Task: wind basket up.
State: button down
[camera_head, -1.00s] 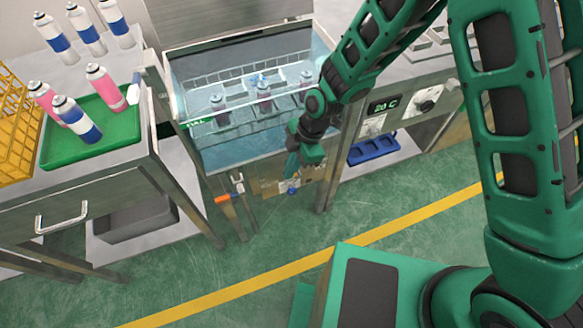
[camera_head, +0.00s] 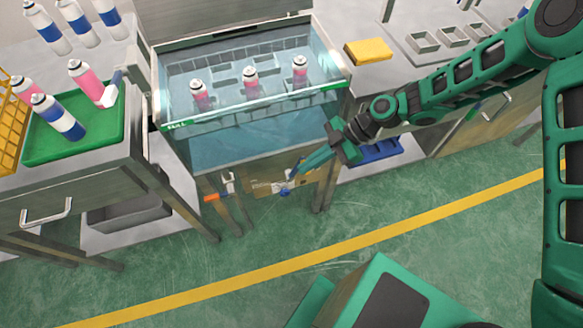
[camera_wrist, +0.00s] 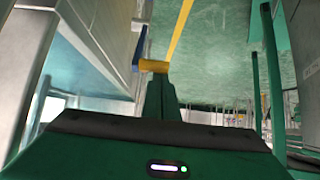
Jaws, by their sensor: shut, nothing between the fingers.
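The basket (camera_head: 225,75) is a grey wire rack inside the clear-walled water tank (camera_head: 235,155). Three pink aerosol cans (camera_head: 250,80) stand upright in it, their tops showing clearly near the tank's front rim. Below the tank front, a small mechanism with a blue part (camera_head: 285,189) sits by a tan panel. My gripper (camera_head: 296,176) is shut and reaches down-left to this blue part. I cannot tell whether they touch. In the wrist view a yellow cylinder (camera_wrist: 153,66) lies at the tip of my shut fingers (camera_wrist: 158,84).
An orange-handled lever (camera_head: 215,197) stands left of the mechanism. A green tray (camera_head: 65,150) with cans is on the left bench. A yellow block (camera_head: 368,51) lies on the right bench, and a blue tray (camera_head: 375,151) sits below it. The floor in front is clear.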

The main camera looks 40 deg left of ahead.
jog(key=shift+w+d+f, duration=0.55)
jog(key=shift+w+d, duration=0.1)
jog(key=shift+w, duration=0.2)
jog(key=shift+w+d+f, duration=0.5)
jog(key=shift+w+d, duration=0.1)
jog(key=shift+w, duration=0.2)
